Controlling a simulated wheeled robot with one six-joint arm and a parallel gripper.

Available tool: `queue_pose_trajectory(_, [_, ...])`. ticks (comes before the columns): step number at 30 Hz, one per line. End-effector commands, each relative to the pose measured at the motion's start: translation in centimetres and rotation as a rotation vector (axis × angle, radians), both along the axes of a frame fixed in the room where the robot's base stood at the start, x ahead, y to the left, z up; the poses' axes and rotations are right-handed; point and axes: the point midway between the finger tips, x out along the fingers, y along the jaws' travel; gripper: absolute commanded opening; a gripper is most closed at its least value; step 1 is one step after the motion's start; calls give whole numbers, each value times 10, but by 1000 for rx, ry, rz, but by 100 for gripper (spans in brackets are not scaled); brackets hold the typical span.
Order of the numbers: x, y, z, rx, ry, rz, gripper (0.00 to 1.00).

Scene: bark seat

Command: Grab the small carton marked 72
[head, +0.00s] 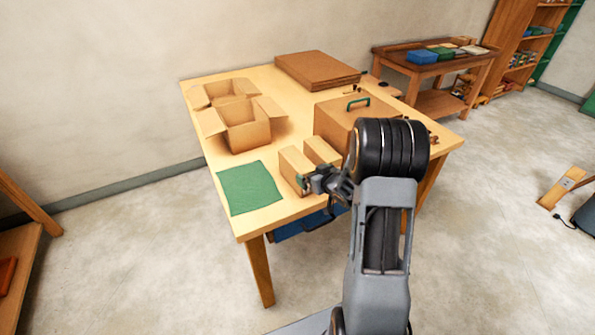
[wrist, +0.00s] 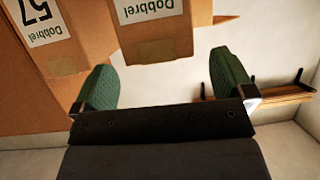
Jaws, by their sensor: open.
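Two small brown cartons stand side by side near the front edge of the table, a front one (head: 293,170) and one behind it (head: 321,151). My gripper (head: 314,182) is at their near side. In the wrist view my gripper (wrist: 164,83) shows two green fingers spread apart with nothing held. A carton with a white "Dobbrel" label (wrist: 148,10) lies ahead, across the gap between the fingers; its number is cut off by the frame. No 72 is readable in either view.
The wooden table (head: 270,216) also holds a green mat (head: 248,188), an open box (head: 243,131), a larger box with a green handle (head: 335,120) and flat cardboard (head: 317,69). A side bench (head: 425,68) stands at the back right.

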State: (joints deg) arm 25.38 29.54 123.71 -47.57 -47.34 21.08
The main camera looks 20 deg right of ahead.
Motion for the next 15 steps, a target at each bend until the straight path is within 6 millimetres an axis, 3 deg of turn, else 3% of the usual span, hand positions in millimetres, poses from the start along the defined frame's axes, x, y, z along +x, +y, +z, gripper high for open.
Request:
queue_pose_trajectory(8, [15, 3, -6, 0, 2, 1, 100])
queue_pose_trajectory(15, [43, 7, -19, -1, 2, 1, 100])
